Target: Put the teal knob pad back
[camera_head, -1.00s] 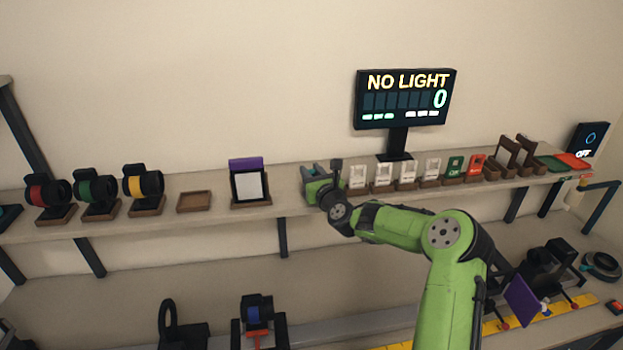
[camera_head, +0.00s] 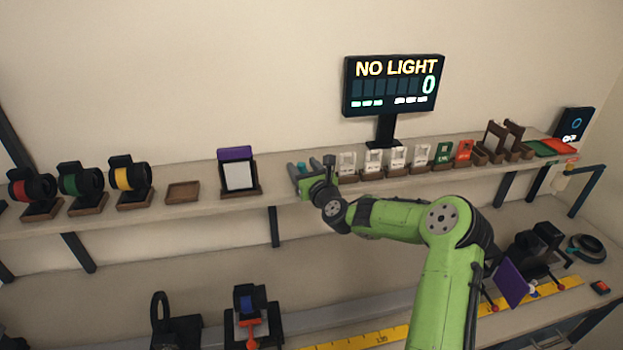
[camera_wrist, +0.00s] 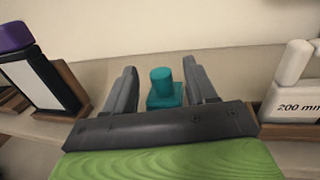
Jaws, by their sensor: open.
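The teal knob pad (camera_wrist: 163,86) stands upright on the upper shelf, a round knob on a wider square base. In the wrist view it sits between the two fingers of my gripper (camera_wrist: 161,80), with a visible gap to each finger. My gripper is open and does not hold it. In the head view my gripper (camera_head: 303,173) is at the shelf, between the purple-topped white panel and the row of small cards. A bit of teal (camera_head: 314,168) shows there, mostly hidden by my wrist.
The purple-topped panel (camera_head: 239,175) stands left of my gripper, and a white "200 mm" card (camera_wrist: 297,103) stands right. An empty wooden tray (camera_head: 183,192) and coloured lenses (camera_head: 130,178) are farther left. The "NO LIGHT" display (camera_head: 394,85) rises behind the cards.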

